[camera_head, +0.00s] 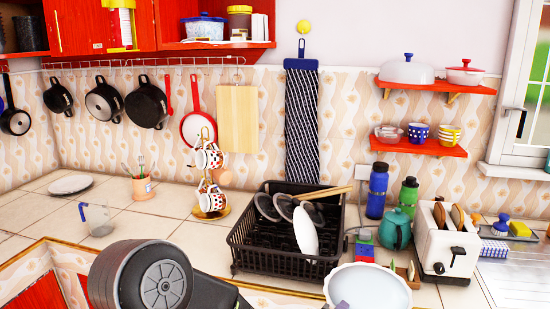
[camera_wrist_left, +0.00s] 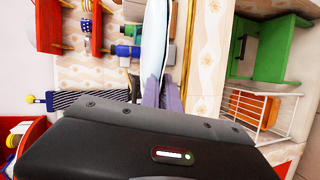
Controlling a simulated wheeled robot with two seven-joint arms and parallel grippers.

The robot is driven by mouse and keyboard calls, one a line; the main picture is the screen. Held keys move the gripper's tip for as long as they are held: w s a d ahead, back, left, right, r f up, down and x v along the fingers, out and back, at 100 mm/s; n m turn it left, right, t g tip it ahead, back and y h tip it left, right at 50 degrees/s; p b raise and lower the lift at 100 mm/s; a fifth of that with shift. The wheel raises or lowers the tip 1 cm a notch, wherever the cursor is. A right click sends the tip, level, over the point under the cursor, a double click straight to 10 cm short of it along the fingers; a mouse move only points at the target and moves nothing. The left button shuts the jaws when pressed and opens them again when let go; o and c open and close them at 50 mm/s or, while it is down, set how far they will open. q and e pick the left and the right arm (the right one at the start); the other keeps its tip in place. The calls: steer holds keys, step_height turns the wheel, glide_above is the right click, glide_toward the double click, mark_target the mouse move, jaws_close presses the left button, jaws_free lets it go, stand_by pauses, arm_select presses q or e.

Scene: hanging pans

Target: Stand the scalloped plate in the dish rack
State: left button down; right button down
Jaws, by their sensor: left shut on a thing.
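The scalloped plate (camera_head: 368,288) is white with a wavy rim and shows at the bottom edge of the head view, in front of the dish rack and apart from it. In the left wrist view the plate (camera_wrist_left: 155,42) is seen nearly edge-on, running up from between my left gripper's fingers (camera_wrist_left: 160,96). The black dish rack (camera_head: 262,262) stands on the counter, holding a white oval dish and several dark round items. My right gripper is not in view.
A toaster (camera_head: 447,240), a teal teapot (camera_head: 397,230) and blue and green bottles (camera_head: 377,190) stand right of the rack. A mug tree (camera_head: 210,200) stands to its left. The tiled counter (camera_head: 165,220) left of the rack is mostly clear.

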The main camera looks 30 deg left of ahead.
arm_select(q)
step_height(320, 180, up, 11)
steer(key=p, duration=1)
steer(key=w+a+m+g+h, duration=0.2)
steer(key=w+m+g+h, duration=0.1)
steer(key=w, duration=0.3)
steer(key=shift+r+m+g+b, duration=0.3)
steer(key=shift+r+m+g, duration=0.15)
steer(key=shift+m+g, duration=0.4)
